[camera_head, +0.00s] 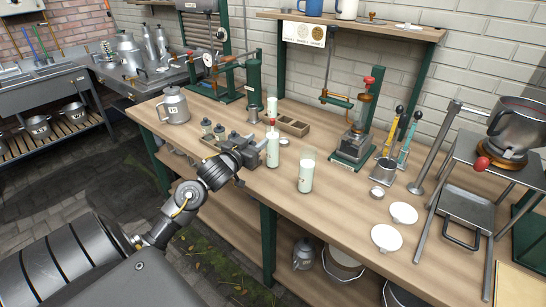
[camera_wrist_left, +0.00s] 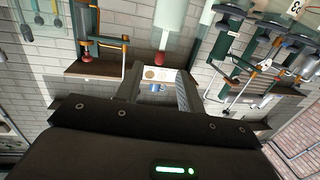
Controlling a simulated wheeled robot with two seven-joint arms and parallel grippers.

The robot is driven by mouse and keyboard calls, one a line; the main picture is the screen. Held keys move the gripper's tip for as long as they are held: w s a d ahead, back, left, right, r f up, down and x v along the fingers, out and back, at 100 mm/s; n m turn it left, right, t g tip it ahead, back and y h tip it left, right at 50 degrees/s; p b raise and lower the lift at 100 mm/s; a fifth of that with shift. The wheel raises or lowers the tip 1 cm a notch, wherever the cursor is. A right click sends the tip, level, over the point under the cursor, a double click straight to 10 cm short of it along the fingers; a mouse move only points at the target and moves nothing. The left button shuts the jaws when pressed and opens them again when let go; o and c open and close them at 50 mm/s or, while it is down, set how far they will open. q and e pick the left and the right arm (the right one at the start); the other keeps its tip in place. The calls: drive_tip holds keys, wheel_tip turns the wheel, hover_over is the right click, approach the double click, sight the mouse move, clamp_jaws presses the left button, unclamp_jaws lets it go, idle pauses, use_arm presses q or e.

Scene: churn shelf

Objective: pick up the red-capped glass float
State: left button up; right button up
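The red-capped glass float shows by its red cap (camera_head: 272,122) at the mouth of a milky white cylinder on the bench; the rest of it is hidden. In the left wrist view, which looks upside down, the red cap (camera_wrist_left: 160,58) hangs below the white cylinder (camera_wrist_left: 173,18), just beyond the fingertips. My left gripper (camera_head: 249,156) is beside the cylinder, on its left. In the wrist view its two fingers (camera_wrist_left: 159,72) are apart with nothing between them; the cap is roughly in line with the gap. My right gripper does not show.
A second milky glass (camera_head: 306,174) stands just right of the cylinder. A rack of small dark bottles (camera_head: 219,132) and a wooden box (camera_head: 290,125) are close by. A green-based stand (camera_head: 352,148) is further right. White dishes (camera_head: 387,237) lie towards the front right.

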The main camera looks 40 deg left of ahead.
sight(271, 121)
use_arm(q)
drive_tip(key=shift+t, duration=0.3)
drive_tip(key=w, duration=0.3)
drive_tip(key=w+a+r+p, duration=0.1)
drive_tip(key=w, duration=0.3)
drive_tip(key=w+a+r+p, duration=0.1)
drive_tip(key=w, duration=0.3)
drive_tip(key=shift+w+a, duration=0.2)
drive_tip(key=shift+a, duration=0.05)
drive_tip(key=shift+s, duration=0.1)
drive_tip(key=c, duration=0.8)
